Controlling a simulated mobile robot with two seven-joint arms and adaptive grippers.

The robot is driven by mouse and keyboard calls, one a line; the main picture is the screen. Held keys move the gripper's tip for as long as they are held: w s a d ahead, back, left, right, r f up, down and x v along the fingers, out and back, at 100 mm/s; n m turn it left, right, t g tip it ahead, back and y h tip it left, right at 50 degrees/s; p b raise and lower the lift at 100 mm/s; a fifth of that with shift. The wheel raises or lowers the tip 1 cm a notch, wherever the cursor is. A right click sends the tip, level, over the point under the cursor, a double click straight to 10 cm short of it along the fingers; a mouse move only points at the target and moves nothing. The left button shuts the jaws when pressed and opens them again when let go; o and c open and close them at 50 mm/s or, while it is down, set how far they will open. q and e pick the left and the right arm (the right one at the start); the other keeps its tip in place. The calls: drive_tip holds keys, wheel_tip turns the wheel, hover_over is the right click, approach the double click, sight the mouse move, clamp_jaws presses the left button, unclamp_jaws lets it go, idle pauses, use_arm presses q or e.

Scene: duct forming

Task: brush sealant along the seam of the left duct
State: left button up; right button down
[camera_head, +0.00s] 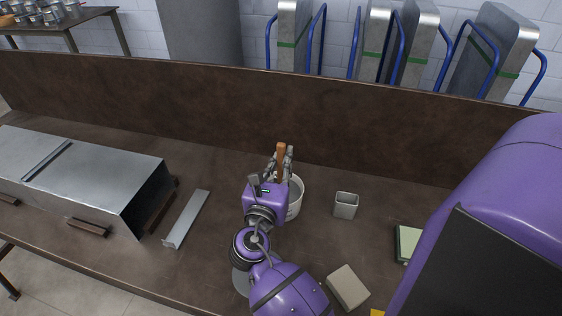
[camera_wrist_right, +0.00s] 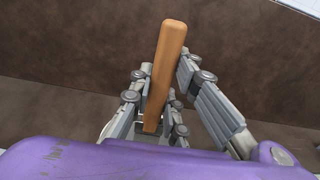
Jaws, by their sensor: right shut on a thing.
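The left duct (camera_head: 85,172), a grey sheet-metal box with an open right end, lies at the left of the bench. A dark strip, likely the seam (camera_head: 47,160), runs along its top. My right gripper (camera_head: 281,160) is shut on the orange-brown wooden handle (camera_head: 281,149) of a brush, held upright over a whitish bucket (camera_head: 297,200). The handle also shows in the right wrist view (camera_wrist_right: 167,70), between the fingers (camera_wrist_right: 160,105). The brush's lower end is hidden by the gripper and bucket. My left gripper is not in view.
A bent metal strip (camera_head: 186,218) lies between duct and bucket. A small grey square cup (camera_head: 345,205), a beige block (camera_head: 348,287) and a green-edged pad (camera_head: 408,243) are to the right. A brown back panel (camera_head: 200,100) rises behind the bench. Wooden blocks (camera_head: 89,228) flank the duct.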

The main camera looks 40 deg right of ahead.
sight(280, 146)
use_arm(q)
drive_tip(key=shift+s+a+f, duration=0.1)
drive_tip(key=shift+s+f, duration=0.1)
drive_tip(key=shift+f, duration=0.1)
use_arm(e)
drive_tip(key=shift+f, duration=0.5)
idle(0.4)
drive_tip(key=shift+r+p, duration=0.9)
drive_tip(key=shift+r, duration=0.5)
drive_tip(key=shift+r+p, duration=1.75)
drive_tip(key=shift+r, duration=0.5)
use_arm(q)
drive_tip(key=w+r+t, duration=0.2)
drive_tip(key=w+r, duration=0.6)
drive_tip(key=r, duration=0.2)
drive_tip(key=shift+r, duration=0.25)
use_arm(e)
drive_tip(key=shift+f, duration=0.1)
